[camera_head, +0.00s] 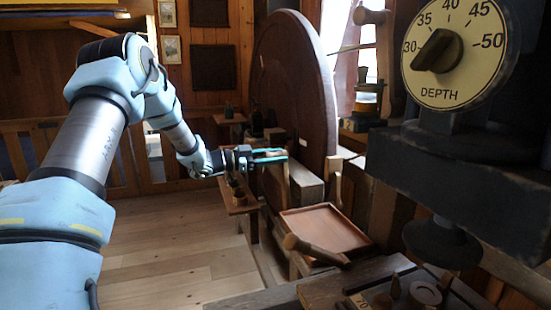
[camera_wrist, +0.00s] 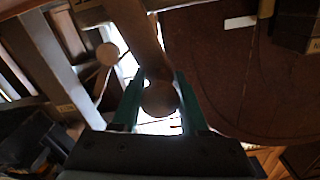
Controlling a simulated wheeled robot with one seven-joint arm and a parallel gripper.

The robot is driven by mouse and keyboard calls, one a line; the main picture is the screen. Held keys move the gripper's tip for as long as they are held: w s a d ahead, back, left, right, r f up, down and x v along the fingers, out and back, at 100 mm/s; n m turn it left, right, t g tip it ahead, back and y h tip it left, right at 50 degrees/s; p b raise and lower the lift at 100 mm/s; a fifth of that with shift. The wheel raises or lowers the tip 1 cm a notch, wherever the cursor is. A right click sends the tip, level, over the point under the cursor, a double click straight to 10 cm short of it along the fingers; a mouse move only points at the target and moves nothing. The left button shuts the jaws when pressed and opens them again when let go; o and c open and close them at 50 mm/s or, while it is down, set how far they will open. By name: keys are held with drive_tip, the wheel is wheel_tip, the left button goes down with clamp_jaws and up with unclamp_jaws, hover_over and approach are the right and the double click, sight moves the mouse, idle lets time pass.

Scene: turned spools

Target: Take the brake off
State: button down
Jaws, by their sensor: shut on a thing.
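My gripper (camera_head: 270,155) is at the end of my outstretched arm, beside the lower front of a large reddish-brown wheel (camera_head: 295,85). In the wrist view its two teal fingers (camera_wrist: 160,105) are closed on the round end of a wooden lever (camera_wrist: 158,97), whose shaft runs up and away between them. This looks like the brake lever, but no label on it can be read. In the head view the lever is mostly hidden by the gripper. The wheel also shows in the wrist view (camera_wrist: 240,75).
A shallow wooden tray (camera_head: 325,232) and a wooden handle (camera_head: 310,248) are below and right of my gripper. A small wooden shelf (camera_head: 238,198) is below it. A dark machine with a depth dial (camera_head: 455,50) fills the right. Open floor (camera_head: 165,240) lies at the left.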

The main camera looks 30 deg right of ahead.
drive_tip(key=s+a+m+b, duration=0.1)
drive_tip(key=s+m+b, duration=0.5)
drive_tip(key=s+b, duration=0.5)
drive_tip(key=shift+a+f+m+b, duration=0.15)
drive_tip(key=shift+f+m+b, duration=0.3)
drive_tip(key=shift+b, duration=0.65)
drive_tip(key=shift+s, duration=0.1)
drive_tip(key=shift+c, duration=2.2)
unclamp_jaws()
drive_tip(key=shift+a, duration=0.1)
drive_tip(key=w+a+b, duration=0.1)
drive_tip(key=a, duration=0.9)
drive_tip(key=shift+a+b, duration=0.3)
drive_tip(key=shift+w, duration=0.1)
